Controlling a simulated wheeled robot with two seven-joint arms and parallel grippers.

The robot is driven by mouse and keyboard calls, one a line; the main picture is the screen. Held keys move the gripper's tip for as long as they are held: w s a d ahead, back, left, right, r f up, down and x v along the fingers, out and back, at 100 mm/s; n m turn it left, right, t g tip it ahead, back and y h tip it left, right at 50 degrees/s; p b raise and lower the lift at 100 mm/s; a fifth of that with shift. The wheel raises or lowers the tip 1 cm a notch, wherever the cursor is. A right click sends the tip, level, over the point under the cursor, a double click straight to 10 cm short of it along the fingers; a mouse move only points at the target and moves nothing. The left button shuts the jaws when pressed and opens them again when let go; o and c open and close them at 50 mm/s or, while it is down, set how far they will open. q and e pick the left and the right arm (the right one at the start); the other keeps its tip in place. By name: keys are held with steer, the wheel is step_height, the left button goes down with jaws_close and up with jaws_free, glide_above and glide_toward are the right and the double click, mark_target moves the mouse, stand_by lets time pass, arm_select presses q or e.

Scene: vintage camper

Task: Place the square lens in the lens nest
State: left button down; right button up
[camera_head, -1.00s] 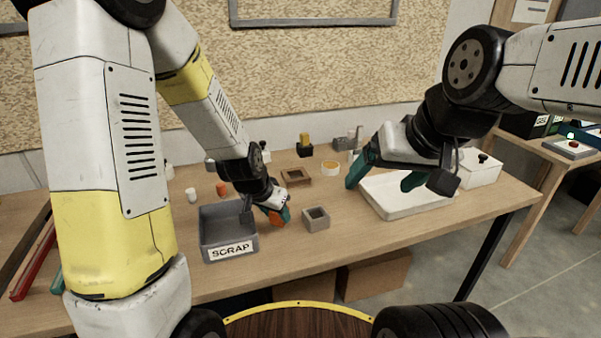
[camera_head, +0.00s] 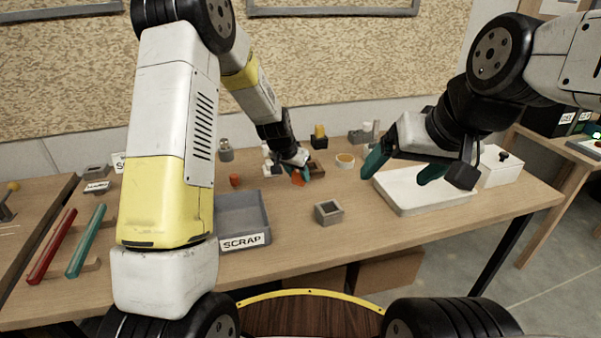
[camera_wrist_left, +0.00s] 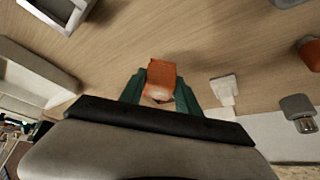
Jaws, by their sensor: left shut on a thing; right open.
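My left gripper (camera_head: 302,172) is shut on an orange square piece, which I take as the square lens (camera_head: 299,179). In the left wrist view the orange piece (camera_wrist_left: 161,78) sits between the two green fingers (camera_wrist_left: 160,92). I cannot tell which holder is the lens nest. My right gripper (camera_head: 402,172) is open and empty by the white tray.
A grey SCRAP bin (camera_head: 243,241) stands left of the grey holder. The white tray (camera_head: 405,207) lies at right, with a white box (camera_head: 500,167) beyond.

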mark_target(297, 179)
arm_select(q)
steer(key=shift+w+f, duration=0.2)
steer(key=shift+f, duration=1.6)
steer(key=shift+f, duration=0.1)
steer(key=c, duration=0.9)
jaws_free()
steer(key=shift+o, duration=0.2)
